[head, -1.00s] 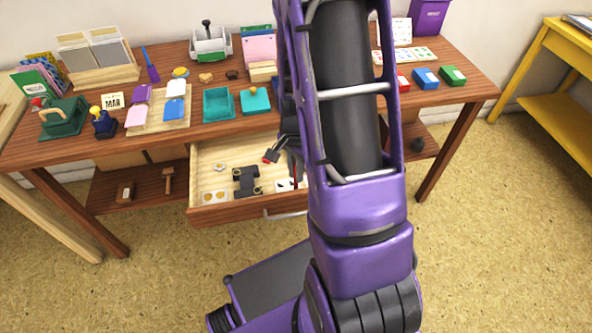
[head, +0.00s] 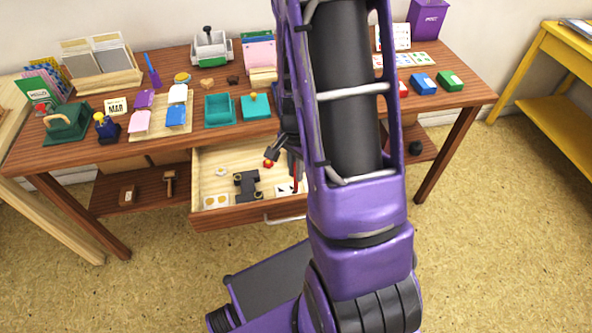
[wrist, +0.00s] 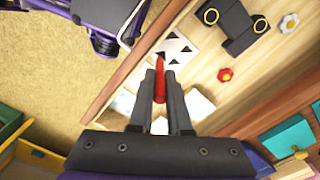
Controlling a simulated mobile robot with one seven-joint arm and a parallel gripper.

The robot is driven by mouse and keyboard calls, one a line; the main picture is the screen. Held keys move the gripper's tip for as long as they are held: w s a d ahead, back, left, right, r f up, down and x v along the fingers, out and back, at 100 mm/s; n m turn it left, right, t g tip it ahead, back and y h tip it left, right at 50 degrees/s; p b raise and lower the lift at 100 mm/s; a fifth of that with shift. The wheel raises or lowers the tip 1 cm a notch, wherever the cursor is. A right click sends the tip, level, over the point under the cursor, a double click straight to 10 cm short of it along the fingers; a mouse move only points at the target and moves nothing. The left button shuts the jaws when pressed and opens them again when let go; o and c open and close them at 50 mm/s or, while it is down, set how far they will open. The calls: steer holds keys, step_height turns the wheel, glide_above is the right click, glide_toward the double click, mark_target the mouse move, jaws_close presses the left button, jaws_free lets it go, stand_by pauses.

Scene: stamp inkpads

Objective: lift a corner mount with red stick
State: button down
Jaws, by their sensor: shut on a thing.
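My gripper (wrist: 160,84) is shut on a red stick (wrist: 160,87), which points out between the fingertips. In the head view the stick (head: 295,177) angles down into the open drawer, and my arm hides part of my gripper. A white card with black triangular corner mounts (wrist: 177,49) lies in the drawer; it also shows in the head view (head: 285,188). The stick's tip is at the card's near edge, by a black corner mount (wrist: 162,58). I cannot tell whether the tip touches the mount or the mount is on it.
The drawer (head: 222,182) also holds a dark bracket-like piece (head: 247,184), a small red piece (wrist: 225,75) and a white flower-like piece (wrist: 289,22). Its front wall (wrist: 135,82) runs close beside the stick. Inkpads and stamps crowd the tabletop above.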

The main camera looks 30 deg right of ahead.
steer(key=shift+r+p, duration=1.5)
steer(key=shift+r, duration=0.7)
steer(key=shift+a, duration=0.15)
